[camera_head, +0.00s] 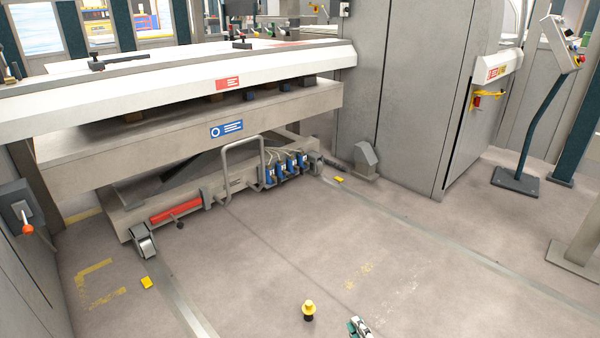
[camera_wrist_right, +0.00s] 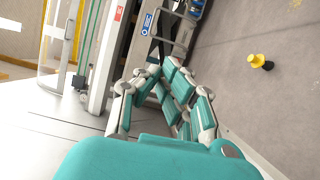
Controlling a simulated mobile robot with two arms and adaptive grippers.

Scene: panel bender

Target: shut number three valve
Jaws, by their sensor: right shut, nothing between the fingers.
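A row of several small blue valves (camera_head: 285,168) with pale hoses sits low on the frame of the lift table, right of a bent grey handle rail (camera_head: 243,150). Their numbers are too small to read, so I cannot tell which is number three or how each handle is set. My right gripper (camera_head: 358,327) shows only as a small tip at the bottom edge of the head view, far in front of the valves. In the right wrist view my gripper (camera_wrist_right: 163,72) has its teal fingers closed together, with nothing held. My left gripper is not in view.
A yellow-topped black post (camera_head: 308,310) stands on the floor left of my right gripper; it also shows in the wrist view (camera_wrist_right: 260,62). Floor rails run toward the lift table (camera_head: 130,150). A grey cabinet (camera_head: 420,90) and a pedestal console (camera_head: 540,110) stand right.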

